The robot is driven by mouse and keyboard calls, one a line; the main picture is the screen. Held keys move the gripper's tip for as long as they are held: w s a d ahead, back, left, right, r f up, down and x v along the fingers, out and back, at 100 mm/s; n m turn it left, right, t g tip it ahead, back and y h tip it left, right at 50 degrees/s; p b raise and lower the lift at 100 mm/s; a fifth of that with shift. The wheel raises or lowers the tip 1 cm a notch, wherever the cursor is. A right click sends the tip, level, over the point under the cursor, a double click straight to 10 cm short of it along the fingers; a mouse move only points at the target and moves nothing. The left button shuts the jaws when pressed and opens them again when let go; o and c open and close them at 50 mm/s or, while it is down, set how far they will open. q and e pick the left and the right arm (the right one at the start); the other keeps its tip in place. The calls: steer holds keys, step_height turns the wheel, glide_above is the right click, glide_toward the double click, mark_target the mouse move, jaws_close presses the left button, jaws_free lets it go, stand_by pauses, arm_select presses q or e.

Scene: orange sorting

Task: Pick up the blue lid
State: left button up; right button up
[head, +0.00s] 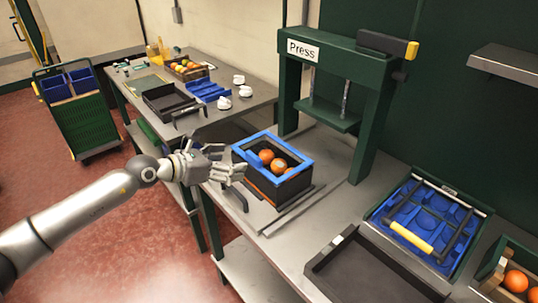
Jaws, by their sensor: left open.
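A blue rectangular frame (297,177) sits on top of a dark box (286,192) on the steel table. It looks like the blue lid, open in the middle, and a few oranges (267,156) show through it. My left gripper (241,168) is open and empty at the left side of the box, its fingers pointing at the blue rim. I cannot tell whether the fingertips touch it. A blue compartmented tray (399,214) with a black frame and a yellow handle (411,238) lies at the right. My right gripper is not in view.
A green press (350,62) stands behind the box. An empty dark tray (372,273) is at the front, with a crate of oranges (516,281) at the right. The back table (262,93) holds blue trays (207,91), white cups and a dark tray. A green cart (82,125) stands far left.

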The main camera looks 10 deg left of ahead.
mark_target(251, 158)
arm_select(q)
steer(key=p+x, duration=0.1)
steer(key=x, duration=0.2)
steer(key=shift+w, duration=0.1)
steer(key=shift+a+p+x, duration=0.15)
steer(key=shift+p+x, duration=0.1)
steer(key=shift+x, duration=0.8)
steer(key=shift+a+p+x, duration=0.15)
steer(key=shift+p+x, duration=0.1)
steer(key=shift+x, duration=0.85)
steer(key=shift+w+f, duration=0.1)
steer(key=c, duration=1.1)
